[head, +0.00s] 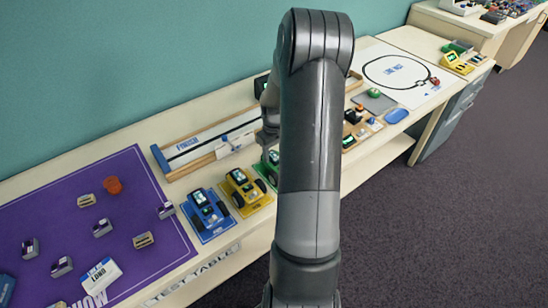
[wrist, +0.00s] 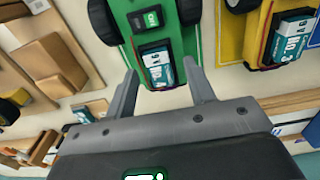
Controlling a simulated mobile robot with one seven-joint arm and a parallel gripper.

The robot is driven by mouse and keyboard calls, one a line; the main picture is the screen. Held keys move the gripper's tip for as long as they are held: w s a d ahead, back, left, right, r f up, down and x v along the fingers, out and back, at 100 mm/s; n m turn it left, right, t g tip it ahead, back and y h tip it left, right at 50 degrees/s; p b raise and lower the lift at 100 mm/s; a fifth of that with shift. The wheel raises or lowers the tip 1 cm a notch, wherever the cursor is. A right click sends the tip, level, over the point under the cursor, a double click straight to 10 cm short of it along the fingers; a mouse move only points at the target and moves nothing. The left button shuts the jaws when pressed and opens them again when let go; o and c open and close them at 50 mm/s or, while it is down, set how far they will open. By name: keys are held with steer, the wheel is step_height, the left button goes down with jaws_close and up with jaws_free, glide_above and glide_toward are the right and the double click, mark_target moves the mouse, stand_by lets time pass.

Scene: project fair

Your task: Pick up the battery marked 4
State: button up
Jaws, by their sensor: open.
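A teal and white battery (wrist: 158,68) sits in the end of a green toy car (wrist: 181,42). Its label starts with 9 V, but I cannot read its number surely. My gripper (wrist: 160,80) is open, its two fingers on either side of that battery's end, with nothing held. Whether the fingers touch it I cannot tell. A similar battery (wrist: 288,45) sits in a yellow car (wrist: 252,40) to the right; its number is also unclear. In the head view my arm hides most of the green car (head: 271,168) and my fingertips.
In the head view, the yellow car (head: 243,190) and a blue car (head: 207,213) stand left of the green one. A long track board (head: 205,144) lies behind them. A purple mat (head: 75,205) with small blocks lies left. Wooden blocks (wrist: 50,55) lie left in the wrist view.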

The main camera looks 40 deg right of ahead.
steer(key=shift+f, duration=0.25)
steer(key=shift+c, duration=0.3)
steer(key=c, duration=1)
steer(key=shift+r, duration=0.1)
